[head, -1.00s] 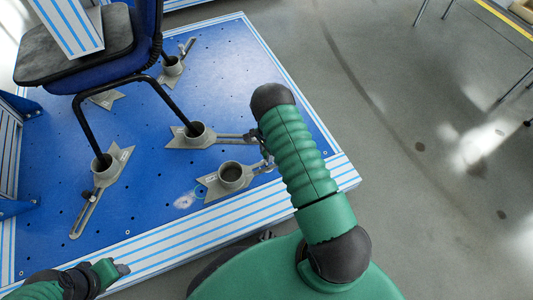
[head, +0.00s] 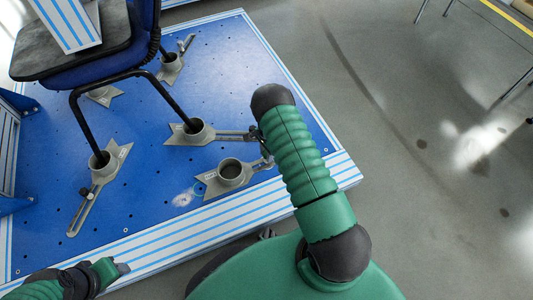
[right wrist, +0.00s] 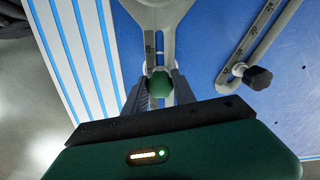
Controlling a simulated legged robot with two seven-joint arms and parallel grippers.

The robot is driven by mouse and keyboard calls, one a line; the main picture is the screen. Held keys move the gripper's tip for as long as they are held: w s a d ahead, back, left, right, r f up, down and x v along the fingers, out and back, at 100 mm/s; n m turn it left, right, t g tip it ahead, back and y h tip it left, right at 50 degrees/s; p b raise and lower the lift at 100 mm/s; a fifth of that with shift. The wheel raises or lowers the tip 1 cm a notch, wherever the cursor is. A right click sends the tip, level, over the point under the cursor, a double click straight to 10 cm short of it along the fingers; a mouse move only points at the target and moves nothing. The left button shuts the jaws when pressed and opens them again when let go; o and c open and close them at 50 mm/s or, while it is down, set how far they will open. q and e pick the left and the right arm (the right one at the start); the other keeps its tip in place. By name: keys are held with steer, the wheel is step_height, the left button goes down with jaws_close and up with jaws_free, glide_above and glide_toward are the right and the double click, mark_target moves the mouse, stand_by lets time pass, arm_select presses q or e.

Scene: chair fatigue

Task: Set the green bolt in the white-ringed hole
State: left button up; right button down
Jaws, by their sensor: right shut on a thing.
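My right gripper (right wrist: 159,88) is shut on the green bolt (right wrist: 160,83) in the right wrist view, its dark fingers on either side of the green head. The bolt is over the slotted arm of a grey clamp (right wrist: 152,18); I cannot tell whether it touches. In the head view my right arm largely hides that gripper (head: 264,155), beside the near clamp (head: 230,171). A whitish patch (head: 182,199) shows on the blue plate, but I cannot make out a white-ringed hole. My left gripper (head: 120,268) is at the lower left; its jaw state is unclear.
A chair (head: 75,55) stands on the blue perforated platform (head: 150,215), with legs in grey cup clamps (head: 195,132). Another clamp (head: 98,185) lies at the left. A black knob (right wrist: 257,78) sits on a neighbouring slotted arm.

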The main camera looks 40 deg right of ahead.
steer(key=shift+f+b, duration=0.45)
steer(key=shift+f, duration=0.2)
steer(key=c, duration=0.9)
jaws_free()
steer(key=shift+c, duration=0.2)
step_height(320, 180, up, 17)
steer(key=p, duration=0.9)
steer(key=shift+d+f, duration=0.15)
steer(key=shift+d, duration=0.15)
